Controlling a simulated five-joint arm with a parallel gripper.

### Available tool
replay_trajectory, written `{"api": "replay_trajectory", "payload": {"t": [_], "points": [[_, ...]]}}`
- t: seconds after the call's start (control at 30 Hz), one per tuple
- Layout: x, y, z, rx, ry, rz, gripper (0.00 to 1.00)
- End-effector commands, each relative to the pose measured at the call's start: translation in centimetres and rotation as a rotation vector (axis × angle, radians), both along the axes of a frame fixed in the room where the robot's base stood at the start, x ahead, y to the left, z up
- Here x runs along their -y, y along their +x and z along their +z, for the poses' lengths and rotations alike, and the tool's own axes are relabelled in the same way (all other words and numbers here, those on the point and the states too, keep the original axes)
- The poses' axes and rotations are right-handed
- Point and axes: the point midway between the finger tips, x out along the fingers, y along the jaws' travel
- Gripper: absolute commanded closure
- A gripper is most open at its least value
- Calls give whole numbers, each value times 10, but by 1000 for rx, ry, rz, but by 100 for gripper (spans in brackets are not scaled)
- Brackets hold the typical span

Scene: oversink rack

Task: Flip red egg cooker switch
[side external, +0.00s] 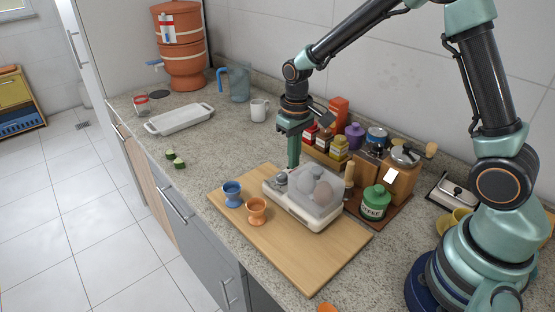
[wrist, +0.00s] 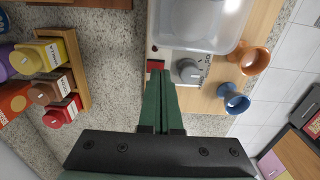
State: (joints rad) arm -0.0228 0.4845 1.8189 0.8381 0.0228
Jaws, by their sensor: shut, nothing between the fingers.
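The egg cooker (side external: 305,194) is a cream box with a clear lid, eggs under it, on a wooden board (side external: 313,262). In the wrist view its cream body (wrist: 162,42) is at the top centre, with a grey knob (wrist: 187,71) on its near end. The red switch (wrist: 155,65) sits beside the knob at the edge of the body. My gripper (wrist: 158,72) is shut and empty, its green fingertips right at the switch and partly covering it. I cannot tell whether they touch. In the side view my gripper (side external: 294,166) points down at the cooker's far left end.
Blue (side external: 232,194) and orange (side external: 257,210) egg cups stand on the board beside the cooker. A spice rack (wrist: 75,75) with several jars is behind it. A green jar (side external: 375,203) and a grinder (side external: 400,178) stand to its right. The counter (side external: 225,140) left of the board is mostly clear.

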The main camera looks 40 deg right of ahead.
Motion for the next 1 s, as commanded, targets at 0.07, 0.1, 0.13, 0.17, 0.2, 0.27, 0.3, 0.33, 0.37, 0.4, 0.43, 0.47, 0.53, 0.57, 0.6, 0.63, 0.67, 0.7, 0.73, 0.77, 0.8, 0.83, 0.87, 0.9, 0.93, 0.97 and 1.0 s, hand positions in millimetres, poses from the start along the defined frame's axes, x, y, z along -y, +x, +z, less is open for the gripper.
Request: {"api": "replay_trajectory", "payload": {"t": [0.07, 0.1, 0.13, 0.17, 0.2, 0.27, 0.3, 0.33, 0.37, 0.4, 0.43, 0.47, 0.53, 0.57, 0.6, 0.63, 0.67, 0.7, 0.73, 0.77, 0.8, 0.83, 0.87, 0.9, 0.93, 0.97, 1.0], "points": [[0, 0, 0, 0, 0, 0, 100], [0, 0, 0, 0, 0, 0, 100], [0, 0, 0, 0, 0, 0, 100], [0, 0, 0, 0, 0, 0, 100], [0, 0, 0, 0, 0, 0, 100], [0, 0, 0, 0, 0, 0, 100], [0, 0, 0, 0, 0, 0, 100], [0, 0, 0, 0, 0, 0, 100], [0, 0, 0, 0, 0, 0, 100], [0, 0, 0, 0, 0, 0, 100], [0, 0, 0, 0, 0, 0, 100], [0, 0, -1, 0, 0, 0, 100], [0, 0, -2, -1, 0, 0, 100], [0, 0, -2, -1, 0, 0, 100], [0, 0, -3, -1, 0, 0, 100], [0, 0, -3, -1, 0, 0, 100], [0, 0, -4, -1, 0, 0, 100], [0, 0, -4, -1, 0, 0, 100], [0, 0, -4, -1, 0, 0, 100], [0, 0, -5, -1, 0, 0, 100], [0, 0, -6, -1, 0, 0, 100], [0, 0, -6, -1, 0, 0, 100], [0, 0, -6, -1, 0, 0, 100], [0, 0, -7, -1, 0, 0, 100], [0, 0, -7, -1, 0, 0, 100], [0, 0, -8, -1, 0, 0, 100], [0, 0, -8, -1, 0, 0, 100]]}}
